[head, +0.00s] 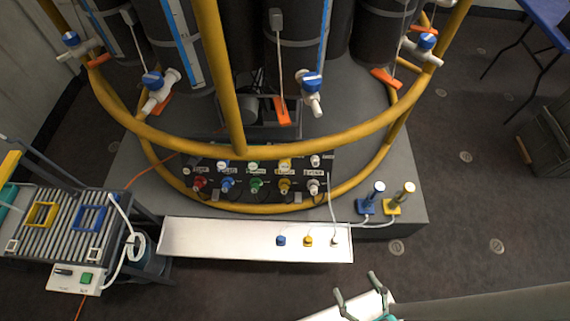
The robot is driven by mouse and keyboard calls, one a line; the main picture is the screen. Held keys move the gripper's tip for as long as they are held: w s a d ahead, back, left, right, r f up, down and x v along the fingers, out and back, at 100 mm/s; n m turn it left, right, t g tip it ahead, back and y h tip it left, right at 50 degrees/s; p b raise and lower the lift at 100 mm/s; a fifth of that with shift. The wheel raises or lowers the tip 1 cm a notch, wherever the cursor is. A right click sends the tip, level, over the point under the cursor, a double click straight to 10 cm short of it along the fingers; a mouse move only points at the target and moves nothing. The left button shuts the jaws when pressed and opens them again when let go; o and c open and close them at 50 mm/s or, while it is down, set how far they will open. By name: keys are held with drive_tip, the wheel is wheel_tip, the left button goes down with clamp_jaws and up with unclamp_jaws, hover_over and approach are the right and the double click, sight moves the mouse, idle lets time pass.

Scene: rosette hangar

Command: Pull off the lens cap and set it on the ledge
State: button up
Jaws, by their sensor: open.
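The ledge is a long pale shelf (215,240) along the front of the grey platform. On its right part stand a small blue cap (281,241), a small yellow cap (308,241) and a small pale piece (334,241) with a thin cord running up toward the panel. I cannot tell which thing is the lens cap. A blue-based post (367,205) and a yellow-based post (394,208) stand on the platform's right front corner. My gripper (355,283) is open and empty at the bottom, in front of the ledge's right end and apart from it.
The yellow ring frame (250,150) with dark bottles rises behind the ledge. A panel (255,180) with several coloured knobs sits inside it. A slatted bench (60,225) stands at left. A blue table (550,15) is at top right.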

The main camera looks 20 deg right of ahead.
drive_tip(key=w+f+n+g, duration=0.1)
drive_tip(key=w+f+n, duration=0.3)
drive_tip(key=w+f, duration=0.5)
drive_tip(key=n+g+h, duration=0.3)
drive_tip(key=n+h, duration=0.2)
drive_tip(key=n, duration=0.3)
approach(284, 167)
drive_tip(key=shift+w+d+f, duration=0.3)
drive_tip(key=shift+d+f, duration=0.05)
drive_tip(key=shift+f, duration=0.05)
drive_tip(key=shift+w, duration=0.1)
drive_tip(key=shift+x, duration=4.45)
drive_tip(key=shift+r, duration=0.1)
